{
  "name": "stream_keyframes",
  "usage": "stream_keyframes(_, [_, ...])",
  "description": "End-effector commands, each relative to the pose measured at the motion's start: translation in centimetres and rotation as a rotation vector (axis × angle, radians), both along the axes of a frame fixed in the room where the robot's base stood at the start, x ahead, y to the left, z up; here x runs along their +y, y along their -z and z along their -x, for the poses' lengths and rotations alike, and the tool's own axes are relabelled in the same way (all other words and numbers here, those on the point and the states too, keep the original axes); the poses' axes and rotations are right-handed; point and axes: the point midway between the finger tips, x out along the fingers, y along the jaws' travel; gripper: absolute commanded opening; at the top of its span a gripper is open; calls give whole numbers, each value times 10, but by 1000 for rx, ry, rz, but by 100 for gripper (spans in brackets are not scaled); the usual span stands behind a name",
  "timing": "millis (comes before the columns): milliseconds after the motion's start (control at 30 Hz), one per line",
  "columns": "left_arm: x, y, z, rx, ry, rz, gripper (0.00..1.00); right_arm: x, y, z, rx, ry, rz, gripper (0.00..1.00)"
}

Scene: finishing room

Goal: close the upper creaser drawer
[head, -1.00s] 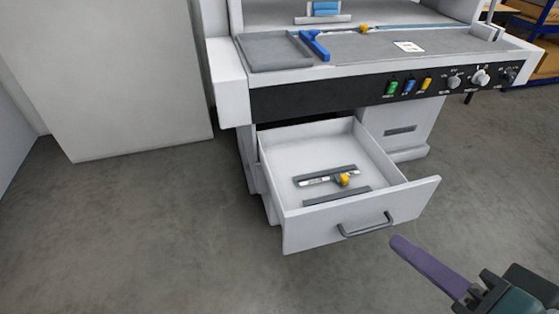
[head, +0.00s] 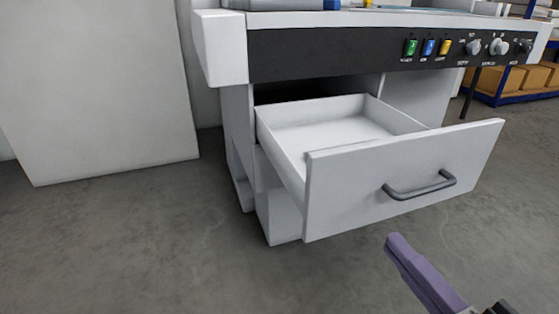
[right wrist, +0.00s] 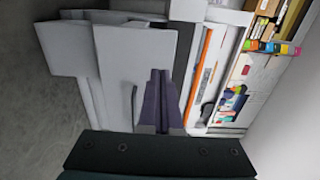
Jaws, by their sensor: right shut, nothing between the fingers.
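The upper creaser drawer (head: 340,205) is pulled well out of the white creaser cabinet. Its front panel faces me, with a grey bar handle (head: 420,186). The white inside shows, but the front panel hides its near part. My right gripper (head: 393,240) is shut and empty, its purple fingers just below and in front of the drawer front, apart from the handle in the picture. In the right wrist view the shut fingers (right wrist: 159,74) point toward the drawer front (right wrist: 122,68), beside the handle (right wrist: 134,103). My left gripper is not in view.
A black control panel (head: 340,50) with coloured switches and knobs overhangs the drawer. A large pale board (head: 95,90) stands at the left. Shelving with cardboard boxes (head: 500,83) is at the back right. The grey floor in front is clear.

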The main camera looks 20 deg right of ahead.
Motion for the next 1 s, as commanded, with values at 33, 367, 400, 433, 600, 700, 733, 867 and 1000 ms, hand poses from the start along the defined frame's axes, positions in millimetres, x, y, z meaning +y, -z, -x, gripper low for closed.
stream_keyframes(33, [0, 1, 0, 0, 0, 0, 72, 0, -1, -6, -3, 1, 0, 0])
stream_keyframes(367, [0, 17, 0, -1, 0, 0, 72, 6, 0, -72, -5, 1, 0, 0])
stream_keyframes(400, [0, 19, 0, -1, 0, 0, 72, 6, 0, -81, -4, 1, 0, 0])
stream_keyframes(433, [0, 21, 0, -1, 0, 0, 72, 7, 0, -87, -4, 1, 1, 0])
stream_keyframes(600, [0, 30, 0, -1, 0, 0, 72, 9, 0, -115, -2, 0, 1, 0])
stream_keyframes(700, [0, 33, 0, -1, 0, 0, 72, 10, 0, -126, 0, 0, 3, 0])
stream_keyframes(733, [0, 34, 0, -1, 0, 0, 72, 10, 0, -128, 0, 0, 3, 0])
stream_keyframes(867, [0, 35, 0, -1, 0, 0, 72, 11, -1, -133, 1, 0, 3, 0])
stream_keyframes(1000, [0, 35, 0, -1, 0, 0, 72, 11, -1, -134, 2, 0, 3, 0])
